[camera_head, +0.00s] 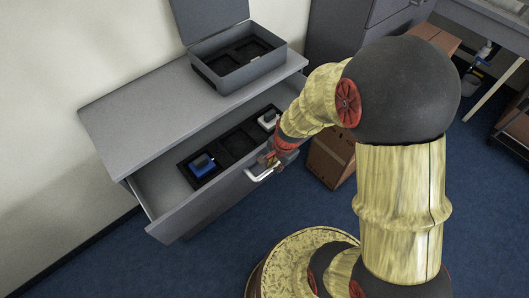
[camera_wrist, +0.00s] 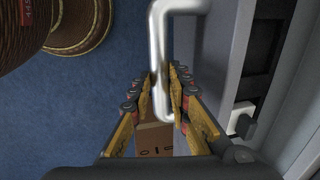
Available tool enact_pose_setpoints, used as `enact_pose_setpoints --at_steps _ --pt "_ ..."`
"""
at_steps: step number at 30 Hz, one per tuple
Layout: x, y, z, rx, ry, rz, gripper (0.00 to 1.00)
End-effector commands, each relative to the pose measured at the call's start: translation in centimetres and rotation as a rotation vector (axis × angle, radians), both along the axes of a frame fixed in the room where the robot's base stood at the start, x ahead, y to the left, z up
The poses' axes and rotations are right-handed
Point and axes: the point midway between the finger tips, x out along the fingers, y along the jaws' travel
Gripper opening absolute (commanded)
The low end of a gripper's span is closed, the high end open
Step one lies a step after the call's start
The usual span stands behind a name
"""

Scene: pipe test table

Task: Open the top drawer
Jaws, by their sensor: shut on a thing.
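The top drawer (camera_head: 201,210) of the grey cabinet (camera_head: 150,115) is pulled well out. Its inside shows, with a black tray holding a blue block (camera_head: 202,166) and a light grey block (camera_head: 268,118). A silver bar handle (camera_head: 262,172) is on the drawer front. My gripper (camera_head: 273,158) is at this handle. In the wrist view my gripper (camera_wrist: 158,96) has its yellow fingers on both sides of the handle (camera_wrist: 157,55) and is shut on it. The drawer front's edge (camera_wrist: 228,65) runs beside the handle on the right.
An open grey box (camera_head: 236,65) with its lid up stands on the cabinet top. A brown cardboard box (camera_head: 330,158) is on the blue floor right of the drawer. A dark cabinet and a table are at the back right.

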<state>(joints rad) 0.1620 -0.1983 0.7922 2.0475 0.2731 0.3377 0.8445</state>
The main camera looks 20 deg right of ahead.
Motion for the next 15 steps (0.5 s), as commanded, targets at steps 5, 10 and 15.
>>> enact_pose_setpoints --at_steps 5,10,15 --pt "-3.2 -1.1 0.0 0.0 -0.001 -0.003 0.0" --pt "-5.0 -1.7 0.0 0.0 -0.001 -0.002 0.0" --pt "-5.8 -1.9 0.0 -0.001 -0.001 0.0 0.0"
